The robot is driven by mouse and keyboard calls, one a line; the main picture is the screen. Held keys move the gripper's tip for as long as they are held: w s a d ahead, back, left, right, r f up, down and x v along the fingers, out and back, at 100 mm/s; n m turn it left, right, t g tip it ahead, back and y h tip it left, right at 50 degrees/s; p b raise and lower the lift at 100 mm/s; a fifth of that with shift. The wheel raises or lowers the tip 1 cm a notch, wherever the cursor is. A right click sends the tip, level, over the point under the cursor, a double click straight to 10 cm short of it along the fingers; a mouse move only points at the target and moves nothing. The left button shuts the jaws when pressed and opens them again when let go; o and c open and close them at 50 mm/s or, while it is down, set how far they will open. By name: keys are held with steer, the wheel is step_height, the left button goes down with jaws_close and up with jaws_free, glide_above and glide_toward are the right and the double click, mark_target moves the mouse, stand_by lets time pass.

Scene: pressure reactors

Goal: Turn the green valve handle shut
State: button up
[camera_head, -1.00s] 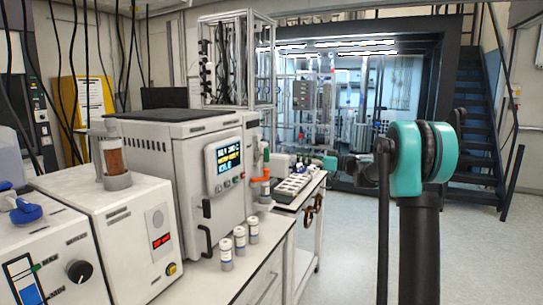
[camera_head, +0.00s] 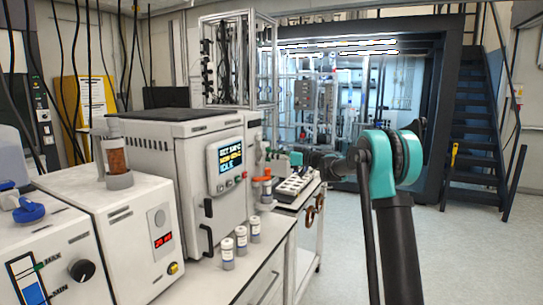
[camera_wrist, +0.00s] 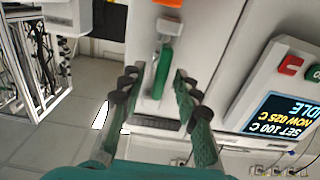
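The green valve handle (camera_wrist: 162,72) hangs on the pale front panel of the reactor unit in the wrist view, with a small orange part above it. It also shows in the head view (camera_head: 260,152), small, on the right side of the big white unit. My gripper (camera_wrist: 157,90) is open, its two dark-padded fingers on either side of the handle in the picture. I see no finger touching the handle; the depth between them is hard to tell. In the head view my gripper (camera_head: 296,158) is small, just right of the valves.
An orange handle (camera_head: 262,179) sits below the green one. The white unit (camera_head: 185,170) carries a lit display (camera_wrist: 280,115). Several white-capped vials (camera_head: 241,240) stand on the bench in front. A rack (camera_head: 293,183) lies close below my gripper. Floor at right is clear.

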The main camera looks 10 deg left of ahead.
jaws_close()
steer(key=shift+m, duration=0.3)
steer(key=m, duration=1.7)
steer(key=shift+w+d+f, duration=0.15)
steer(key=shift+w+f, duration=0.15)
steer(key=shift+f, duration=0.05)
steer(key=shift+m, duration=0.3)
stand_by(0.4)
